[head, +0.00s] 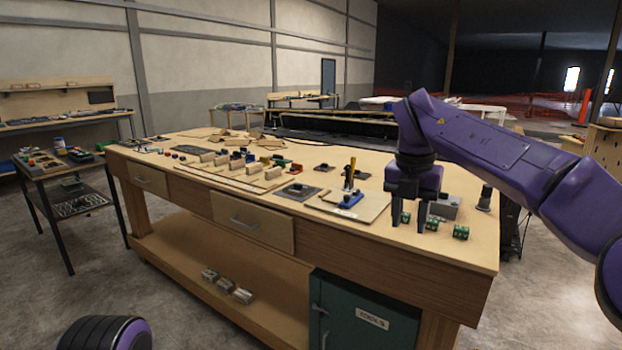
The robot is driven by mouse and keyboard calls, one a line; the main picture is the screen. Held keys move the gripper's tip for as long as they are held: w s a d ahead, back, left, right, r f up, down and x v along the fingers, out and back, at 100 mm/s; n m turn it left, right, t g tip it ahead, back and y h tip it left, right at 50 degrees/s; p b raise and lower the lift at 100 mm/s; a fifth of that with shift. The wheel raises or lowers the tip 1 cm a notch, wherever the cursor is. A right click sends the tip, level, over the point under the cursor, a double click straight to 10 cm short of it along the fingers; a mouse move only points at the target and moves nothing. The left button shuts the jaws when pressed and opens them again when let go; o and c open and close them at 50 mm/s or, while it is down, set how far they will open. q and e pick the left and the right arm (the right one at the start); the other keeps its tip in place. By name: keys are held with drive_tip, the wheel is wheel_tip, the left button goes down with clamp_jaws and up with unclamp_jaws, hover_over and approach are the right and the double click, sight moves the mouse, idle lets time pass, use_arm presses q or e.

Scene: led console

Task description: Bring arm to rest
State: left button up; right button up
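My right arm reaches in from the right. Its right gripper (408,219) hangs pointing down over the right end of the wooden workbench (300,220), its two dark fingers apart with a gap between them. Small green blocks (461,232) sit on the bench top by the fingers, and one shows in or behind the gap. I cannot tell whether the fingers touch any of them. A grey box (445,207) stands just behind the fingers. At the bottom left a rounded black and purple part of my own body shows. My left gripper is not in view.
A board with a yellow-handled tool and blue base (350,198) lies left of the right gripper. Rows of small coloured parts (240,165) fill the bench middle. A green cabinet (365,315) is below. A side table (70,180) stands left. The floor in front is clear.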

drive_tip(key=w+d+f+n+t+h, duration=0.3)
drive_tip(key=f+n+h, duration=0.2)
drive_tip(key=f, duration=0.2)
drive_tip(key=w+d+f+n+t+h, duration=0.2)
drive_tip(key=w+d+f+n+h, duration=0.15)
drive_tip(key=f+n, duration=0.35)
drive_tip(key=s+f+n+t+y, duration=0.1)
drive_tip(key=s+f+n, duration=0.2)
drive_tip(key=f+n, duration=0.3)
drive_tip(key=s+f+n+t+y, duration=0.1)
drive_tip(key=s+f+n+t, duration=0.15)
drive_tip(key=f, duration=0.65)
drive_tip(key=s+f+n+t+y, duration=0.1)
drive_tip(key=s+f+n, duration=0.3)
drive_tip(key=f+n, duration=0.25)
drive_tip(key=s+d+f+n+g+y, duration=0.1)
drive_tip(key=s+f, duration=0.4)
drive_tip(key=s, duration=0.6)
drive_tip(key=s+d+f+n+g+y, duration=0.1)
drive_tip(key=s+f+n+g, duration=0.3)
drive_tip(key=s, duration=0.8)
drive_tip(key=s+d+f+n+g+y, duration=0.1)
drive_tip(key=s+d+f+n+g, duration=0.1)
drive_tip(key=s+f, duration=0.6)
drive_tip(key=s+n, duration=0.1)
drive_tip(key=s, duration=0.2)
drive_tip(key=shift+s+d+n, duration=0.15)
drive_tip(key=shift+d+n, duration=0.2)
drive_tip(key=shift+n, duration=0.05)
